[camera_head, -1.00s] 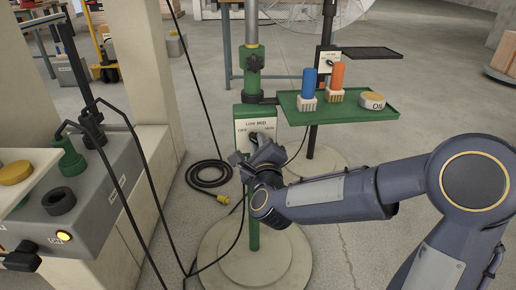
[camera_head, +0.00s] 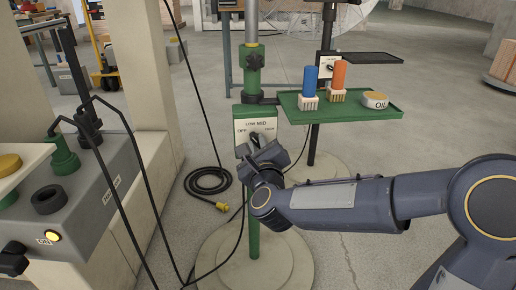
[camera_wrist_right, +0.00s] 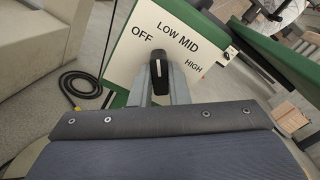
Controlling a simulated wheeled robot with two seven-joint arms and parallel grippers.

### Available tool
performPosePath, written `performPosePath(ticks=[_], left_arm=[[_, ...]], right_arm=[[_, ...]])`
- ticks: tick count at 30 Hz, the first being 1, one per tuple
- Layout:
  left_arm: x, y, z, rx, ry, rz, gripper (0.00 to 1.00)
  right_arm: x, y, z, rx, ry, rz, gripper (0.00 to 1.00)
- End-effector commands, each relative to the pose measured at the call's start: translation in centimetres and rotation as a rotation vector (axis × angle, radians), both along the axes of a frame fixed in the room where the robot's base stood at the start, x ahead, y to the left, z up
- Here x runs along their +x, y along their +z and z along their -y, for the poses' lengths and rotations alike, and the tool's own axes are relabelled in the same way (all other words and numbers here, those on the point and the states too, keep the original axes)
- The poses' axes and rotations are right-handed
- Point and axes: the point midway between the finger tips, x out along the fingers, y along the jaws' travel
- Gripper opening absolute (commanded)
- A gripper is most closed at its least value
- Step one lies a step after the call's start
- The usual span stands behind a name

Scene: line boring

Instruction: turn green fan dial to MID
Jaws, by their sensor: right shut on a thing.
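The green fan's control box (camera_head: 255,118) is mounted on a green pole, with a white dial plate marked OFF, LOW, MID and HIGH. Its black dial knob (camera_wrist_right: 157,72) has a white mark and shows in the right wrist view below the lettering. The knob points up in that view, roughly between OFF and LOW; its exact setting is hard to tell. My right gripper (camera_head: 258,145) is at the plate, its fingers (camera_wrist_right: 159,84) on both sides of the knob and shut on it. The gripper hides the lower plate in the head view. My left gripper is out of view.
A grey machine (camera_head: 105,185) stands left; a black cable (camera_head: 207,181) lies coiled on the floor.

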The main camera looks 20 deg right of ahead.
Motion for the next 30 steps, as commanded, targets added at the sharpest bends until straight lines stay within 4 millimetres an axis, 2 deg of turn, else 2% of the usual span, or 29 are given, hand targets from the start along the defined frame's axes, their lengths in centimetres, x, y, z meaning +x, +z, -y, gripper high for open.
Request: performPosePath(ticks=[1, 5, 9, 17, 24, 30], left_arm=[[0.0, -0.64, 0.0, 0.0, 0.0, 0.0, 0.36], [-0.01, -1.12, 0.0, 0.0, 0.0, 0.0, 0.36], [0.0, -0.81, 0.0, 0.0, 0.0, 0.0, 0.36], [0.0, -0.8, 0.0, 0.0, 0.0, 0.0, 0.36], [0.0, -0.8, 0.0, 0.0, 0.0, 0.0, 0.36], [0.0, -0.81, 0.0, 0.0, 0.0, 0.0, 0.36]], right_arm=[[-0.02, -0.32, -0.01, 0.03, 0.001, 0.005, 0.0], [-0.02, -0.23, -0.04, 0.108, 0.001, 0.015, 0.0], [-0.02, -0.08, -0.06, 0.196, 0.001, 0.026, 0.0], [-0.02, -0.09, -0.06, 0.218, 0.001, 0.029, 0.0], [-0.02, -0.11, -0.06, 0.474, 0.0, 0.064, 0.0], [-0.03, -0.1, -0.08, 0.498, 0.002, 0.068, 0.0]])
